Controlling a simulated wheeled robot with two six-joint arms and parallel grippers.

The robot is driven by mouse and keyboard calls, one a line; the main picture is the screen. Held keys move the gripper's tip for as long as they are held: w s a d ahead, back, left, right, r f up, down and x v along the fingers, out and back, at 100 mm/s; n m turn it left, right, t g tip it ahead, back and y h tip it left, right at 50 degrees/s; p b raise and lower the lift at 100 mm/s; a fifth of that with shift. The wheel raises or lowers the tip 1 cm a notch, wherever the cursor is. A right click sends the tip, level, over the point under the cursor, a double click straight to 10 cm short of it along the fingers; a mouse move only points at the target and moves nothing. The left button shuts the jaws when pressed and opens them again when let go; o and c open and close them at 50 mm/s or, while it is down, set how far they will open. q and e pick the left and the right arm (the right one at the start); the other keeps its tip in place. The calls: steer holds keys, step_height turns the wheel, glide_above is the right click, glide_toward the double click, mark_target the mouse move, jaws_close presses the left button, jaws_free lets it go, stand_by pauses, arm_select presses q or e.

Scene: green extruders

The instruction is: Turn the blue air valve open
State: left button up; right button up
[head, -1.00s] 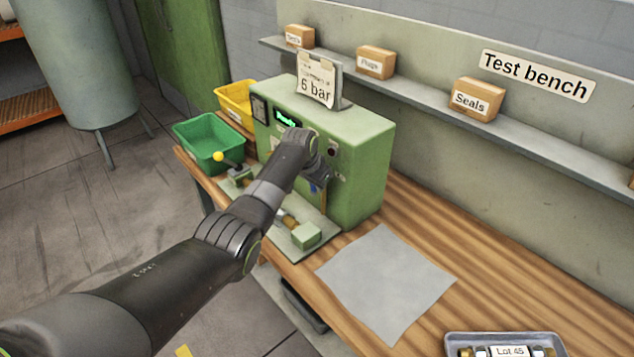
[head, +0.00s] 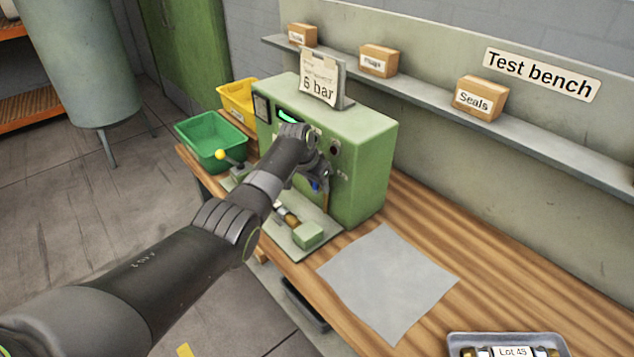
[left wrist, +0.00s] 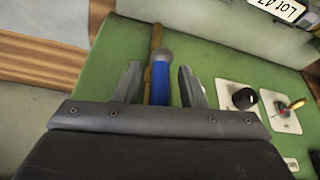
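The blue air valve handle (left wrist: 160,85) shows in the left wrist view against the green front of the test machine (left wrist: 225,75). It lies between the two fingers of my left gripper (left wrist: 158,72), with a narrow gap on each side. The gripper is open. In the head view, my left gripper (head: 319,176) is at the machine's front, and only a small bit of the blue handle (head: 315,185) shows below it. The handle's mount is mostly hidden there. My right gripper is not in view.
A fixture plate (head: 290,241) lies before the machine. Green (head: 209,143) and yellow (head: 238,98) bins stand left. A grey sheet (head: 387,282) lies on the bench.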

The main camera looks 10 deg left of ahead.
arm_select(q)
steer(key=shift+r, duration=0.1)
steer(key=shift+s+a+r, duration=0.1)
steer(key=shift+r, duration=0.3)
steer(key=b+v, duration=0.2)
steer(key=v, duration=1.4)
steer(key=shift+r, duration=0.15)
steer(key=shift+s+a, duration=0.1)
steer(key=shift+s, duration=0.05)
